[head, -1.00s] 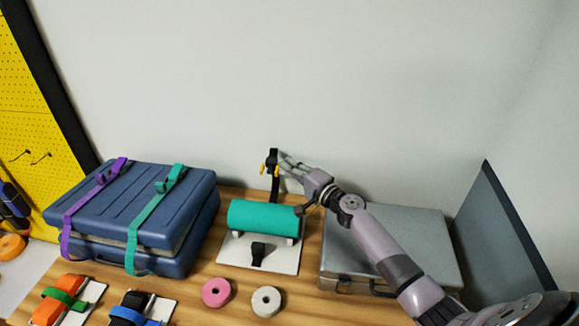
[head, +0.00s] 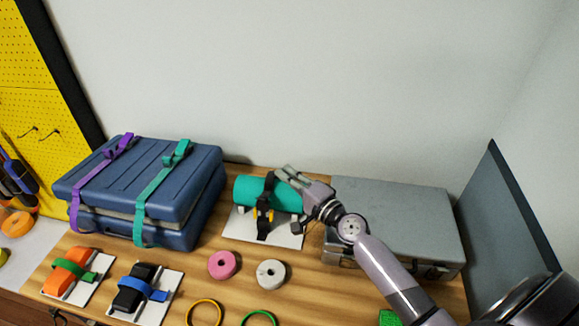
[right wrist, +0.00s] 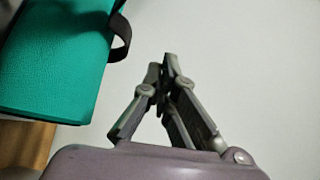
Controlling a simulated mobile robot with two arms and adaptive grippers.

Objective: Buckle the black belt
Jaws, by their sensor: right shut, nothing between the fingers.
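The black belt (head: 263,219) passes over a green roll (head: 247,190) on a white board (head: 290,237). Its front end, with yellow parts beside a black buckle, hangs down the near side onto the board. Whether the buckle halves are joined is too small to tell. My right gripper (head: 283,173) is shut and empty, just above and to the right of the belt at the roll's top. In the right wrist view, the fingers (right wrist: 169,62) are together, apart from the roll (right wrist: 60,55) and the black belt loop (right wrist: 121,38). My left gripper is out of view.
A blue case (head: 150,180) with purple and teal straps stands left. A grey case (head: 400,215) stands right, under my right arm. Pink (head: 223,264) and white (head: 271,273) rolls lie in front. Two boards with orange (head: 72,269) and black (head: 138,287) rolls lie front left.

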